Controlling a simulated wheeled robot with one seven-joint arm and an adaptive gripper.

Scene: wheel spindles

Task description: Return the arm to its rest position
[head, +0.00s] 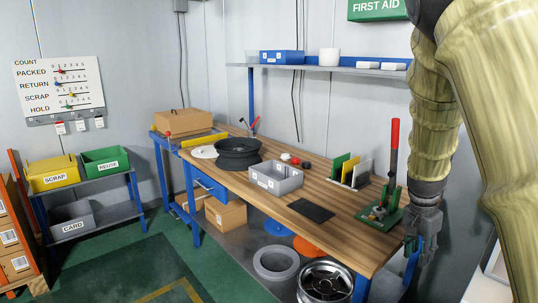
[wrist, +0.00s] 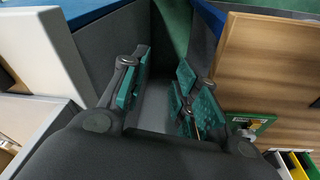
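My arm hangs down at the right of the head view in a yellowish sleeve. My gripper (head: 424,240) is at its lower end, beside the right end of the wooden workbench (head: 330,232). In the wrist view my gripper (wrist: 160,95) shows its green finger pads spread apart, with nothing between them. It is open and empty, with the grey floor area and a strip of green floor behind it.
A green-based lever press (head: 380,212) with a red handle stands on the bench's right end, close to my gripper. A grey bin (head: 276,180) and a black wheel-like part (head: 238,152) sit further left. A wheel rim (head: 325,283) lies below the bench. Green floor is clear at left.

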